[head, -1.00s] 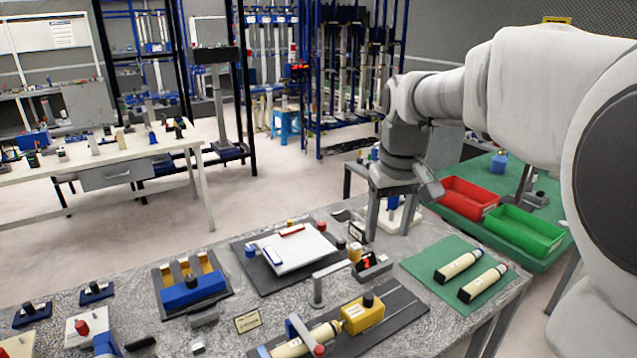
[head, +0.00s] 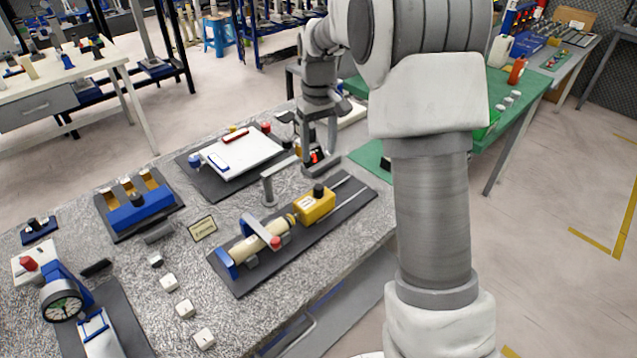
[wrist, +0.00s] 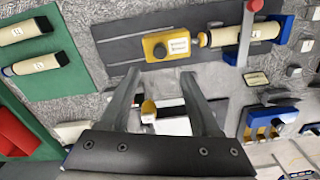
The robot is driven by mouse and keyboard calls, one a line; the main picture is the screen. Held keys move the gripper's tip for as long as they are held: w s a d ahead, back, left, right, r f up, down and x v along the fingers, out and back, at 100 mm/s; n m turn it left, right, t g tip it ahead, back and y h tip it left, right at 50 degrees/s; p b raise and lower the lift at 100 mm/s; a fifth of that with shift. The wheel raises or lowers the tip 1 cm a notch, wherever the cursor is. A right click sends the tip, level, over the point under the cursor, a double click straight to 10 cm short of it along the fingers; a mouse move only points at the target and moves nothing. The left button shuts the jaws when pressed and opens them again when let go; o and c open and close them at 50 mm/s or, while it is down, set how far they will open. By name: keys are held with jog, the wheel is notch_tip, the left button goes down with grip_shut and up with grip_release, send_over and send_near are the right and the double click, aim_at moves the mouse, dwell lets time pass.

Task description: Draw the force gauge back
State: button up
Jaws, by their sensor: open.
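The force gauge is a yellow block (head: 315,207) with a black knob on top, on a dark railed base plate (head: 345,212).
A grey post with a bent arm (head: 268,187) stands beside the gauge plate. A small black device with a red display (head: 318,158) is close to my gripper.

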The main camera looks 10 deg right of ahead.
aim_at(319, 186)
notch_tip(319, 186, down, 11)
jog(key=shift+r, duration=0.1)
dwell(0.3)
grip_shut()
dwell(1.3)
